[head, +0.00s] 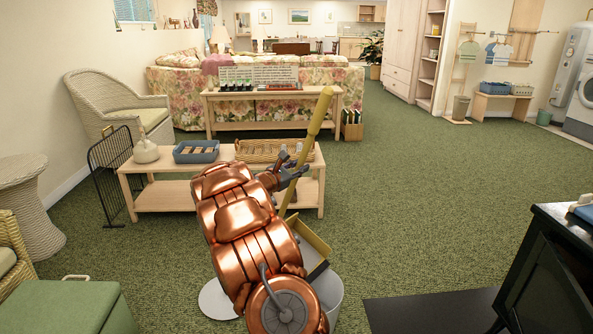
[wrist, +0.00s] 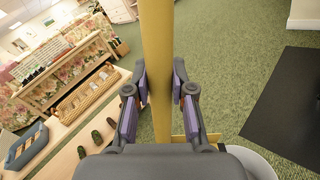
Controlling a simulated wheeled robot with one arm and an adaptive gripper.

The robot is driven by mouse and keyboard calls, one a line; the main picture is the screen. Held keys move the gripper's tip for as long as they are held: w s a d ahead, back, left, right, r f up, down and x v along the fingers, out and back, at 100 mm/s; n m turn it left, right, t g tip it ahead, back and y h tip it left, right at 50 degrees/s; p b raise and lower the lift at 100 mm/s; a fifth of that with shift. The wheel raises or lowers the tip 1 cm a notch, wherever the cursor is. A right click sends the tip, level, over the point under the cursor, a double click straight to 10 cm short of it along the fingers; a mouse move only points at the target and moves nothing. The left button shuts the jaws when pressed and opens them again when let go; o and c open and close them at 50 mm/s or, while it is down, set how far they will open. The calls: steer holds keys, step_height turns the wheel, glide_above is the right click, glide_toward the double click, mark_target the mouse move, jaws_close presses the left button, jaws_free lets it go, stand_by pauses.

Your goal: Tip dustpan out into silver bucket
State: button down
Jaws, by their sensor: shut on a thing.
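The dustpan has a long yellow handle (head: 316,118) and a yellow pan (head: 313,240) at its lower end. My gripper (head: 290,174) is shut on the handle, which leans up and to the right in the head view. In the wrist view the handle (wrist: 158,60) runs between both finger pads. The silver bucket (head: 331,291) stands on the carpet, partly hidden by my arm. The pan overlaps the bucket's top in the head view; I cannot tell whether they touch. The pan's contents are not clear. The bucket's rim (wrist: 262,162) shows at the wrist view's lower right.
A low wooden bench (head: 167,196) with a blue basket (head: 196,152) and a wicker tray (head: 247,151) stands behind my arm. A black cabinet (head: 548,270) is at right, beside a dark mat (head: 430,313). A green ottoman (head: 75,308) is at lower left. Carpet at centre right is clear.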

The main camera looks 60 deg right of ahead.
steer(key=s+a+f+m+b, duration=0.1)
steer(key=s+m+b, duration=0.2)
steer(key=s+b, duration=0.6)
steer(key=s+a+f+m+b, duration=0.1)
steer(key=s+f+m+b, duration=0.1)
steer(key=s+b, duration=0.8)
steer(key=shift+s+a+f+m, duration=0.15)
steer(key=shift+s+m, duration=0.35)
steer(key=shift+s, duration=2.3)
stand_by(1.5)
stand_by(1.7)
